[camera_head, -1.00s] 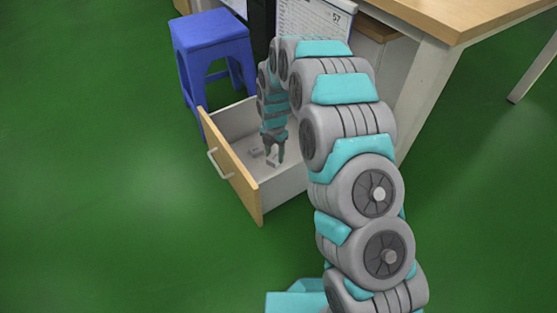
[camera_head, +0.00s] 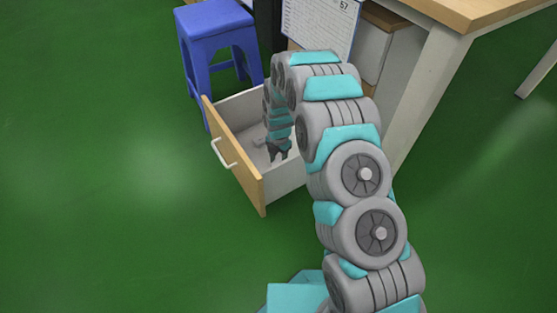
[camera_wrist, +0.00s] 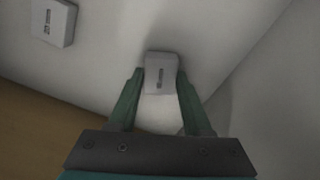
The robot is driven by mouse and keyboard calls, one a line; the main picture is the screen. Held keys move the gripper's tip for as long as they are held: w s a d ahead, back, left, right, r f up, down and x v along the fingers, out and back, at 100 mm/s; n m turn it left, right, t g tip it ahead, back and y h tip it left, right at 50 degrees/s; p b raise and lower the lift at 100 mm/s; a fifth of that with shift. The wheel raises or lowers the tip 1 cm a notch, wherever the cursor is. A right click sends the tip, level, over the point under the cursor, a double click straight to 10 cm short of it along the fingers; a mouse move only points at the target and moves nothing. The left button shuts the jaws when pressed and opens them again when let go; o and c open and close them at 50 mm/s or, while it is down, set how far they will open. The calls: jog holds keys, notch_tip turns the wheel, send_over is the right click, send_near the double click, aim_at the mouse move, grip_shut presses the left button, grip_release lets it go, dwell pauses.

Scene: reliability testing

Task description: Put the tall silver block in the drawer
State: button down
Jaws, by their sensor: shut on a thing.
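The drawer (camera_head: 237,162) stands pulled out, with a wooden front, a white handle and pale inner walls. My gripper (camera_head: 278,155) reaches down inside it. In the head view the held block is mostly hidden by the gripper.
A second grey block (camera_wrist: 53,22) lies on the drawer's floor, to the left in the wrist view. A blue stool (camera_head: 217,45) stands behind the drawer. A wooden-topped desk (camera_head: 470,12) is at the right. Green floor is clear at the left.

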jog(key=shift+c, duration=1.7)
grip_release()
jog(key=s+d+r+m+p, duration=0.1)
jog(key=s+d+r+m, duration=0.15)
jog(key=r, duration=0.85)
jog(key=s+d+r+m, duration=0.1)
jog(key=s+r+m, duration=0.2)
jog(key=r, duration=0.7)
jog(key=s+d+r+m, duration=0.7)
jog(key=s+r+m, duration=0.25)
jog(key=s, duration=0.25)
jog(key=s+d+r+m, duration=0.2)
jog(key=s+m, duration=0.2)
jog(key=s, duration=0.4)
jog(key=s+d+r+m+g, duration=0.1)
jog(key=s+d+r+m, duration=0.1)
jog(key=s+m, duration=0.3)
jog(key=s+d+r+m, duration=0.2)
jog(key=s+m, duration=0.3)
jog(key=s, duration=0.5)
jog(key=shift+s+d+g, duration=0.3)
jog(key=shift+d+g, duration=0.1)
